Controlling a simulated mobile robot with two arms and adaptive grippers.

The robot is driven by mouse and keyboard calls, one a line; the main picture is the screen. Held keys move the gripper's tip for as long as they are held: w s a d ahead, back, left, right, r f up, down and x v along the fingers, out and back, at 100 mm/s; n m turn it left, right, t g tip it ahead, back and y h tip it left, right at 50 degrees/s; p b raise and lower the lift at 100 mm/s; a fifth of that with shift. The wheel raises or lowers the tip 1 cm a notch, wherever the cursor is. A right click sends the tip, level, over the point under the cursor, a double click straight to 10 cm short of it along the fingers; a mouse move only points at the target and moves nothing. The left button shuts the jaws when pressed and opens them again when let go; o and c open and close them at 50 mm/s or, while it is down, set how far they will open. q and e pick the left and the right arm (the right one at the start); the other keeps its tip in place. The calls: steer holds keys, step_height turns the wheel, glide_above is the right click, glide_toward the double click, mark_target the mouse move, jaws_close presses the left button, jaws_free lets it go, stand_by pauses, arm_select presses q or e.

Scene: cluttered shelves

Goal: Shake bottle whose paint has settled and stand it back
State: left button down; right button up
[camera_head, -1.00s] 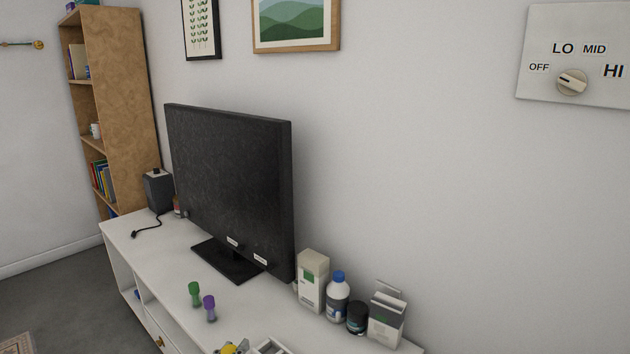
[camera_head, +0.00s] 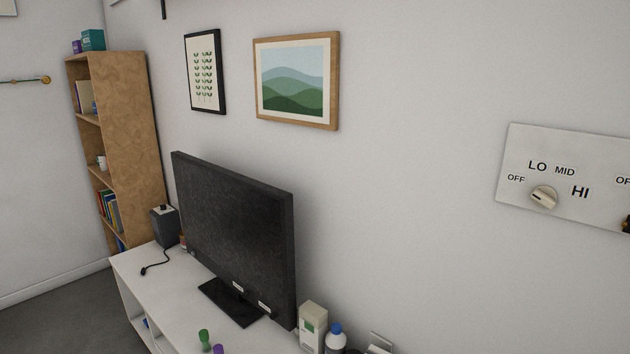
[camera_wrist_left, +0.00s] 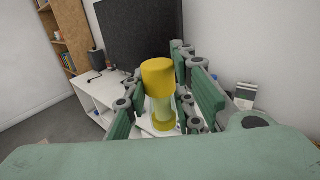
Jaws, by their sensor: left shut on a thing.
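In the left wrist view my left gripper (camera_wrist_left: 165,105) is shut on a small bottle (camera_wrist_left: 158,72) with a yellow cap. The bottle stands roughly upright between the green finger pads. Its middle is pale and clear, with a yellow band at the bottom. In the head view a green bottle (camera_head: 204,339) and a purple bottle (camera_head: 218,349) stand on the white cabinet near the lower edge, the purple one partly cut off. My left gripper is outside the head view. My right gripper is in neither view.
A black screen (camera_head: 235,235) stands on the white cabinet (camera_head: 165,290). A carton (camera_head: 312,325) and a blue-capped white bottle (camera_head: 335,340) stand right of it. A dark box (camera_head: 164,226) with a cord is at the far end. A dial panel (camera_head: 560,180) is on the wall.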

arm_select(q)
steer(key=shift+s+a+r+y, duration=0.2)
steer(key=shift+s+r+y, duration=0.1)
steer(key=shift+r, duration=0.1)
step_height(320, 180, down, 6)
steer(key=shift+s+f, duration=0.1)
step_height(320, 180, up, 7)
steer(key=shift+a+f, duration=0.1)
steer(key=shift+a, duration=0.05)
steer(key=shift+f, duration=0.35)
step_height(320, 180, down, 6)
steer(key=shift+f, duration=0.25)
step_height(320, 180, up, 7)
steer(key=shift+f, duration=0.1)
steer(key=shift+r, duration=0.3)
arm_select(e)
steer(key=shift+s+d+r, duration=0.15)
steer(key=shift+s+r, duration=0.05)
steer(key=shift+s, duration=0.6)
arm_select(q)
steer(key=shift+f, duration=0.1)
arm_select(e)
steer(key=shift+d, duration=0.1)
